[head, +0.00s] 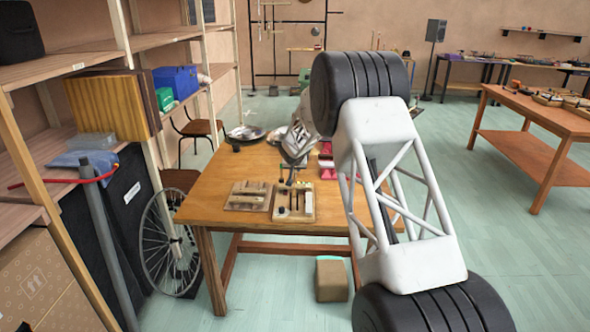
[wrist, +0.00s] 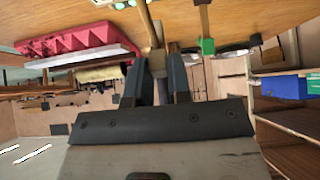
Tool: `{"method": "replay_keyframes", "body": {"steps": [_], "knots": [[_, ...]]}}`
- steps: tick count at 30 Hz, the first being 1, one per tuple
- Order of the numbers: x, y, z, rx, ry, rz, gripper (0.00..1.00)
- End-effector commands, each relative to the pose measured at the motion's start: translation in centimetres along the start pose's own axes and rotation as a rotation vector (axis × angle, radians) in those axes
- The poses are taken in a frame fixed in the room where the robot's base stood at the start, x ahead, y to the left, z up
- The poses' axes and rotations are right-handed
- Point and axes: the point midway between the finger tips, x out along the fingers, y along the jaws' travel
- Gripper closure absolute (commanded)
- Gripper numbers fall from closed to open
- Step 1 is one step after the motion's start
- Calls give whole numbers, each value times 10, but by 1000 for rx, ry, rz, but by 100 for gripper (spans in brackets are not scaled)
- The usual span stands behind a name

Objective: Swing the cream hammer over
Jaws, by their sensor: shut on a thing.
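My gripper (wrist: 161,82) is at the top middle of the wrist view, its two dark fingers shut on a cream-tan piece (wrist: 157,62). A pale shaft (wrist: 147,25) runs up from this piece; it looks like the cream hammer, though the fingers hide part of it. Beside it is a second tan shaft with a green block (wrist: 207,46), apart from the fingers. In the head view my gripper (head: 289,178) is small and low over the wooden table (head: 225,180); the hammer is too small to make out there.
Two wooden trays of small parts (head: 248,196) (head: 307,207) lie at the table's front. A pink-red rack (wrist: 65,38) with a white strip is near the gripper. Metal dishes (head: 245,132) lie at the back left. Shelves (head: 85,60) stand left; the table's front left corner is bare.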

Motion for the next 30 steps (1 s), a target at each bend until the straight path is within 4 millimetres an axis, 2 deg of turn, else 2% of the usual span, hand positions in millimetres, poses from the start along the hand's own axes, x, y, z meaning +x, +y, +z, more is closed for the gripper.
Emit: {"method": "replay_keyframes", "body": {"steps": [30], "knots": [[-23, 0, -2, -2, 168, 0, 100]]}}
